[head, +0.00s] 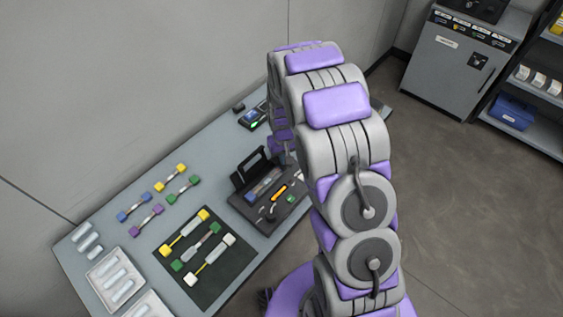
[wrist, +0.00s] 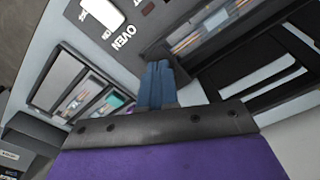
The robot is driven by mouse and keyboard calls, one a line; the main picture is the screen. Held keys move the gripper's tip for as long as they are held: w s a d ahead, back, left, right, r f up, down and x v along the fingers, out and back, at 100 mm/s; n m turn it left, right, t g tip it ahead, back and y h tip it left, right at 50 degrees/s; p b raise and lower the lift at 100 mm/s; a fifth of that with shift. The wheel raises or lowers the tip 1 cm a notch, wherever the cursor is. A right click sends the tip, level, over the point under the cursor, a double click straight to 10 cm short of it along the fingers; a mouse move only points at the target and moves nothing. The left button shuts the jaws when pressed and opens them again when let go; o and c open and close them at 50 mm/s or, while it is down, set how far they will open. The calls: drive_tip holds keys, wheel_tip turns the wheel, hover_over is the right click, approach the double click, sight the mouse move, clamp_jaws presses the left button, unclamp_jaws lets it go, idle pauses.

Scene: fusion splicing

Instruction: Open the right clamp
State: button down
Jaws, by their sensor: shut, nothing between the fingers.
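My gripper (wrist: 157,84) shows in the wrist view with its blue fingers together and nothing between them. It is above a light grey device (wrist: 115,65) marked OVEN. A dark recess with copper-coloured strips (wrist: 200,32) lies just beyond the fingertips to the upper right. Framed panels with similar strips and a teal patch (wrist: 88,97) are to the left. I cannot tell which part is the right clamp, or whether it is open. In the head view my arm hides much of the bench's far end, and the fingertips cannot be made out.
The grey bench (head: 120,195) runs along the wall. A black open-lidded case (head: 262,215) with tools stands left of my arm. A dark mat (head: 175,262) with coloured connectors and white trays (head: 112,280) are nearer. A grey cabinet (head: 455,65) and shelves stand at back right.

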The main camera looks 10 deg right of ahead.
drive_tip(key=shift+s+a+f+g, duration=0.15)
drive_tip(key=shift+s+f+g, duration=0.15)
drive_tip(key=shift+s+f, duration=0.4)
drive_tip(key=shift+w+a+r+p, duration=0.1)
drive_tip(key=shift+w+r+p, duration=0.35)
drive_tip(key=shift+w, duration=0.2)
drive_tip(key=shift+r, duration=0.1)
drive_tip(key=shift+w+a, duration=0.1)
drive_tip(key=shift+w, duration=0.05)
